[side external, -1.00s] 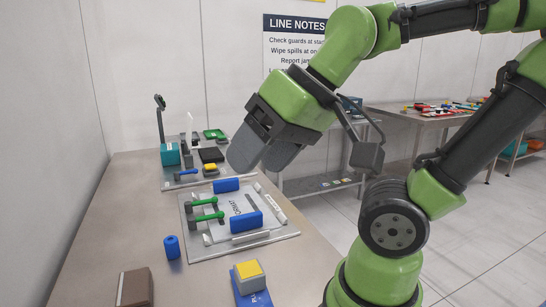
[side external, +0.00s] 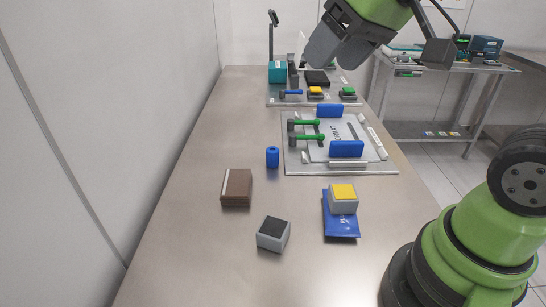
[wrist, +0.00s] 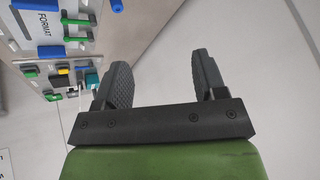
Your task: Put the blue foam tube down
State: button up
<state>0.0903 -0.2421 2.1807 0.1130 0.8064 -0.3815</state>
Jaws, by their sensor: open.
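The blue foam tube (side external: 272,157) stands upright on the steel table, left of the grey format plate (side external: 293,163), touching nothing else. My gripper (side external: 338,48) is open and empty, high above the far part of the table in the side view. In the wrist view my gripper (wrist: 163,82) shows two dark ribbed fingers spread apart with nothing between them. A blue piece at the top edge of the wrist view (wrist: 117,5) looks like the tube, partly cut off.
The plate carries blue blocks (side external: 346,149) and green-handled clamps (side external: 306,139). Nearer are a brown block (side external: 236,187), a black-topped grey block (side external: 273,234) and a yellow-topped block (side external: 343,199) on a blue packet (side external: 341,227). A tray of parts (side external: 290,100) lies behind.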

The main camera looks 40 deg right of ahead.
jog(key=w+d+f+n, duration=0.2)
jog(key=w+f, duration=0.1)
jog(key=w, duration=0.4)
jog(key=n+g, duration=0.2)
jog(key=n, duration=0.2)
send_near(272, 149)
jog(key=f, duration=0.1)
jog(key=x, duration=0.5)
jog(key=shift+w, duration=0.15)
jog(key=shift+x, duration=2.95)
jog(key=shift+c, duration=0.3)
jog(key=c, duration=1)
jog(key=shift+r, duration=0.1)
